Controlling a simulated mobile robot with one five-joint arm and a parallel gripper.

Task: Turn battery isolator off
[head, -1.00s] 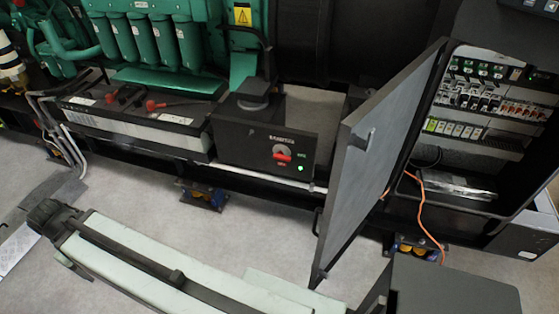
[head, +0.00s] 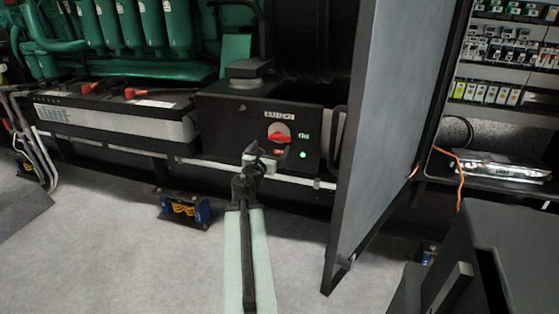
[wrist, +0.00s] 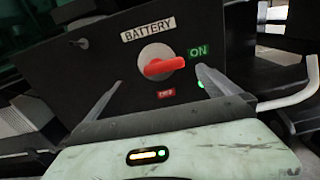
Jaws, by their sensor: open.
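The battery isolator is a red rotary handle (head: 279,138) on a round grey plate, on the front of a black box (head: 222,130). In the wrist view the red handle (wrist: 165,66) lies nearly level and points right toward the green ON label (wrist: 199,51). A red label (wrist: 165,94), probably OFF, sits below the dial. A BATTERY label (wrist: 147,28) is above. My gripper (wrist: 159,77) is open, with one finger to each side of the dial in the picture. It looks short of the handle and holds nothing. In the head view my gripper (head: 257,152) is just below left of the handle.
A small green lamp (head: 303,154) glows beside the handle. An open grey cabinet door (head: 385,130) stands close at right. A battery (head: 110,110) with red terminal caps is at left. A pale rail (head: 250,172) runs below the box.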

